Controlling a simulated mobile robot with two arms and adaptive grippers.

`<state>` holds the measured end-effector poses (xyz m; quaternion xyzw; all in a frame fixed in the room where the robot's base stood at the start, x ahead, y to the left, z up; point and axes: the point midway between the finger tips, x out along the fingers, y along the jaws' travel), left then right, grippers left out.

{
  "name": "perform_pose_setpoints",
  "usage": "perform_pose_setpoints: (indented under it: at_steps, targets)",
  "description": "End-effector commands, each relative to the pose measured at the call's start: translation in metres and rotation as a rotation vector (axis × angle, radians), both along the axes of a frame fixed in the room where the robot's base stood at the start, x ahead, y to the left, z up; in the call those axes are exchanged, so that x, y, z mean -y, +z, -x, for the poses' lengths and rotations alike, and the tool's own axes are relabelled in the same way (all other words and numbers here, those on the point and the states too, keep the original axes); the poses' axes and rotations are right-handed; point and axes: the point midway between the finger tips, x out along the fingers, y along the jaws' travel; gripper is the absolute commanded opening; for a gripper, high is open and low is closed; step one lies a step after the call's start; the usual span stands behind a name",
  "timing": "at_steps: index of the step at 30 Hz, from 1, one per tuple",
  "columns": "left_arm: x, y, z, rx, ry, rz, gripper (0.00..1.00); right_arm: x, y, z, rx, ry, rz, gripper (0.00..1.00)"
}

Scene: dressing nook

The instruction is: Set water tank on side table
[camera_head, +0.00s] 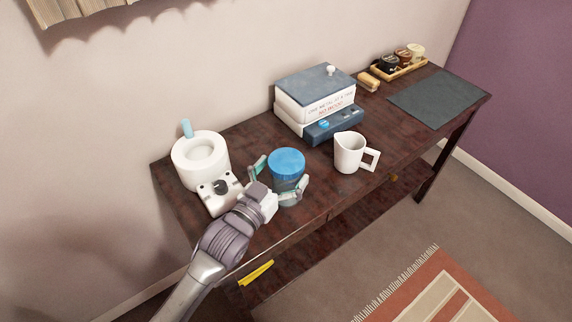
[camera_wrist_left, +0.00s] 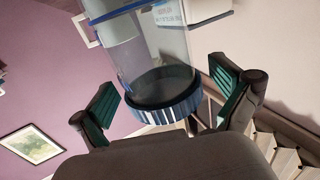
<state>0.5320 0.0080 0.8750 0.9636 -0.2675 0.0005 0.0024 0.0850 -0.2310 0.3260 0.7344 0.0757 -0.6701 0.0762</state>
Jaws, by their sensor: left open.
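The water tank looks like a clear, greyish cylinder with a blue lid (camera_head: 287,162), near the front edge of the dark wooden table (camera_head: 320,208). Its clear wall and striped ring also show in the left wrist view, where I see the tank (camera_wrist_left: 155,50) between the fingers. My left gripper (camera_head: 279,180) is open, with one green-padded finger on each side of the tank. In the left wrist view, gaps show between the pads of the left gripper (camera_wrist_left: 168,98) and the tank. The tank's base is partly hidden by the gripper in the head view.
A white ring-shaped appliance (camera_head: 186,170) stands close left of the tank. A white pitcher (camera_head: 349,153) stands to the right, and stacked books (camera_head: 315,95) behind. A small tray (camera_head: 402,69) and a grey mat (camera_head: 440,98) lie farther right. Bare tabletop lies between pitcher and mat.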

Motion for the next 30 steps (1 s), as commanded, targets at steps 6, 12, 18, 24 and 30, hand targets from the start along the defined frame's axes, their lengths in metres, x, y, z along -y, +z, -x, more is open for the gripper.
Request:
perform_pose_setpoints:
  at_steps: [6,12,18,24,30]
  targets:
    - [-0.025,-0.002,0.042,-0.003,-0.001,-0.002,1.0,0.004,-0.002,0.0,0.0,0.001,0.005,0.4]
    - [-0.044,-0.002,0.075,-0.003,-0.001,-0.002,1.0,0.006,-0.004,0.0,0.001,-0.001,0.007,0.4]
    - [-0.054,-0.001,0.091,-0.002,0.0,-0.001,1.0,0.006,-0.005,0.0,0.001,-0.001,0.007,0.4]
    - [-0.056,0.0,0.093,0.0,0.0,0.0,1.0,0.006,-0.005,0.0,0.001,-0.001,0.007,0.4]
    - [-0.056,0.0,0.093,0.0,0.0,0.0,1.0,0.006,-0.005,0.0,0.001,-0.001,0.007,0.4]
